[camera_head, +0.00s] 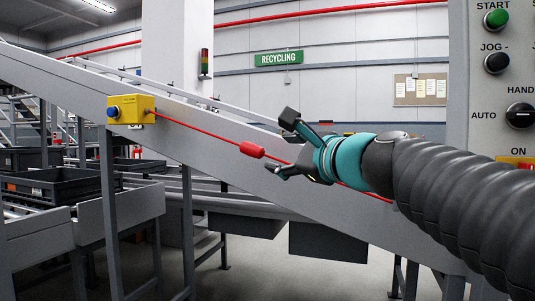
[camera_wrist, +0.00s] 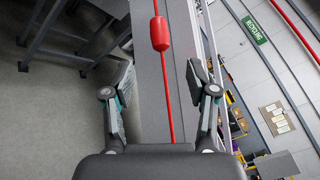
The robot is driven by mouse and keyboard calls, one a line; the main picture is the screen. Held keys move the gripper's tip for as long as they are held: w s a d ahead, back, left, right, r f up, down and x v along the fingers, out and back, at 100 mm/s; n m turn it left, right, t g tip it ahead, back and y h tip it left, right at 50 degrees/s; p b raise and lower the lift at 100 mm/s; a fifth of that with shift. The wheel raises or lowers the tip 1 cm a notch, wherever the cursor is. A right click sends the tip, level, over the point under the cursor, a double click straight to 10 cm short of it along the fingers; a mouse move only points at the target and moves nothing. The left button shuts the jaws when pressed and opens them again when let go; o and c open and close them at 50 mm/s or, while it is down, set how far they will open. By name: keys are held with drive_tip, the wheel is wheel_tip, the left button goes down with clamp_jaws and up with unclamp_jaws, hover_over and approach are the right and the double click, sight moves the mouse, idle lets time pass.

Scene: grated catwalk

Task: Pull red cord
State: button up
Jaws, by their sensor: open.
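The red cord (camera_head: 210,134) runs from a yellow switch box (camera_head: 131,109) down to the right along the grey conveyor side. A thick red handle (camera_head: 252,149) sits on the cord. My gripper (camera_head: 281,142) is open, just right of the handle, and partly hides the cord behind it. In the wrist view the cord (camera_wrist: 168,95) runs between the two spread fingers of my gripper (camera_wrist: 158,80). The handle (camera_wrist: 159,33) is beyond the fingertips there. I see no contact between fingers and cord.
The sloping conveyor side (camera_head: 330,195) lies behind the cord. A control panel (camera_head: 495,80) with buttons stands at the right. Dark crates (camera_head: 62,188) sit at the left. A grey post (camera_head: 110,215) stands below the yellow box.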

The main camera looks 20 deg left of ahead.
sight(256, 150)
drive_tip(key=p+x, duration=0.1)
drive_tip(key=x, duration=1.2)
drive_tip(key=shift+f+p, duration=0.1)
drive_tip(key=shift+p, duration=0.25)
